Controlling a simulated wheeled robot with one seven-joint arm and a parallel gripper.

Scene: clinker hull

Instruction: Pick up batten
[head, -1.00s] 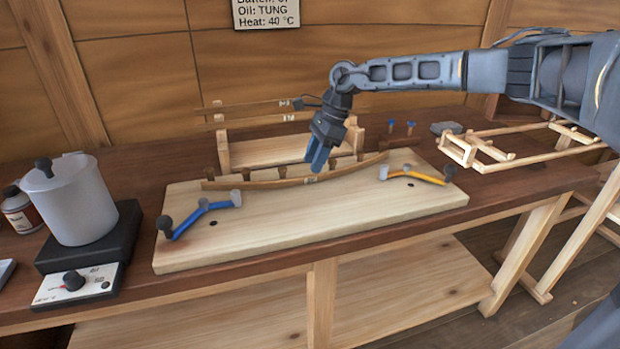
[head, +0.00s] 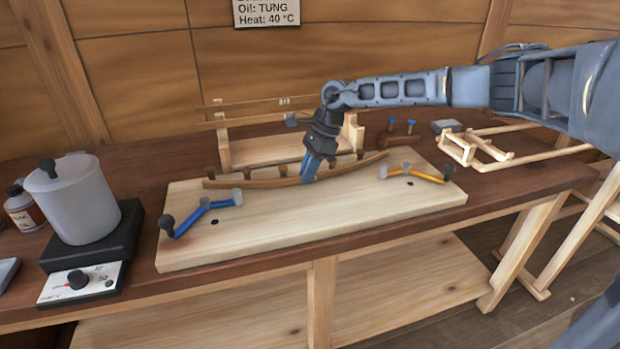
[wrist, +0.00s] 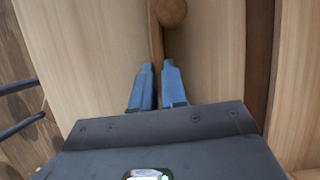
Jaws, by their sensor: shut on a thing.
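A long, thin, curved batten (head: 258,184) lies along the back part of a pale board (head: 300,220), in front of a row of short round pegs. My gripper (head: 308,177) points down at the middle of the batten, with its blue fingers shut on it. In the wrist view the fingertips of my gripper (wrist: 159,72) pinch the batten (wrist: 155,40) from both sides, and a round peg (wrist: 172,12) stands right beside it. The batten still appears to be down at board level. The part of it between and behind the fingers is hidden.
A blue lever clamp (head: 205,208) and a yellow one (head: 415,173) sit on the board. A wooden rack (head: 222,150) with another strip stands behind. A pot (head: 75,200) on a hot plate is at left, and a wooden frame (head: 480,160) at right.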

